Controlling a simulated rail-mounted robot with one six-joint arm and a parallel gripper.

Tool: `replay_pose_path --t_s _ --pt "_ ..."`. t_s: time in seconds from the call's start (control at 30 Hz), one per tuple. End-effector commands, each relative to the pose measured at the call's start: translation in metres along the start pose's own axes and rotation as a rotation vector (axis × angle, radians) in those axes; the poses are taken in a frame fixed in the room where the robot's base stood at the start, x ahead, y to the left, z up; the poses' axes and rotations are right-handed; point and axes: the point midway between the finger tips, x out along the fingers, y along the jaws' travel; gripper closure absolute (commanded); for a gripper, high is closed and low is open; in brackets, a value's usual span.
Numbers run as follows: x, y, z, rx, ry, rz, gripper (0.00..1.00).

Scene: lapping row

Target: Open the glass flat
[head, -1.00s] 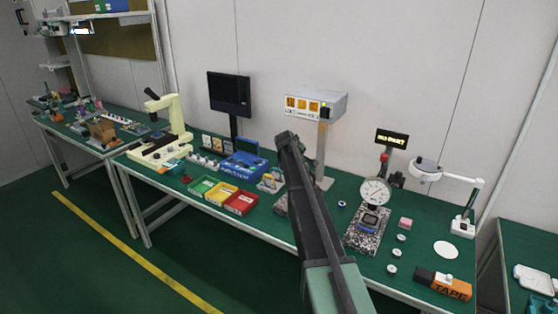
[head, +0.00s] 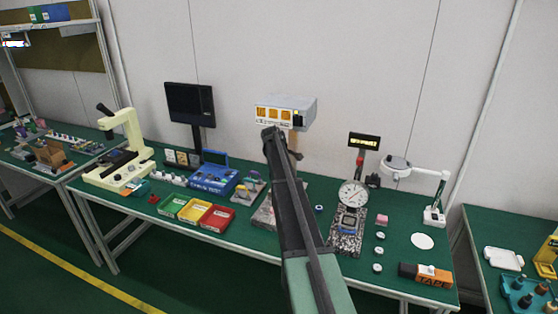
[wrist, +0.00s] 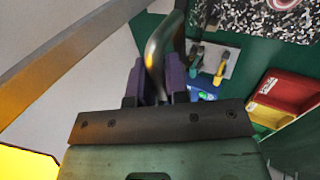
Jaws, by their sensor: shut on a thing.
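My gripper (wrist: 156,82) shows in the wrist view with its two purple fingers shut on a smooth, dark, curved handle (wrist: 160,48). The handle rises between the fingers and bends toward the top of the picture. What it is fixed to is hidden. I cannot pick out the glass flat for certain in either view. In the head view my arm reaches up in front of the grey box with lit orange windows (head: 285,113), and the fingers cannot be made out there. The arm hides much of the box's post and part of the bench below.
A dial gauge (head: 353,193) stands on a speckled base right of my arm. Green, yellow and red trays (head: 213,217) and a blue case (head: 213,180) lie left. A magnifier lamp (head: 434,215) and an orange tape box (head: 426,274) are at the right.

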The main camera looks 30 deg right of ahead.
Motion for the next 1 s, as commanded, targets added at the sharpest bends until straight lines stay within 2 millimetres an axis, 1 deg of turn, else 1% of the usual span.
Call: replay_pose_path --t_s 0.1,0.13,0.27,0.3,0.53,0.67,0.77,0.9,1.0 --pt "0.0 0.0 -0.001 -0.002 0.002 0.002 1.0" --pt "0.0 0.0 -0.001 -0.002 0.002 0.002 0.82" --pt "0.0 0.0 -0.001 -0.001 0.002 0.001 0.62" --pt "0.0 0.0 -0.001 -0.001 0.001 0.001 0.6" --pt "-0.001 0.0 -0.001 -0.001 0.001 0.0 0.6" --pt "-0.013 0.002 0.0 -0.001 0.001 0.0 0.6" --pt "-0.033 0.003 0.0 -0.001 0.001 0.0 0.6" --pt "-0.071 0.005 0.0 -0.003 0.001 0.001 0.6" --pt "-0.096 0.004 0.0 -0.002 0.001 0.001 0.6"
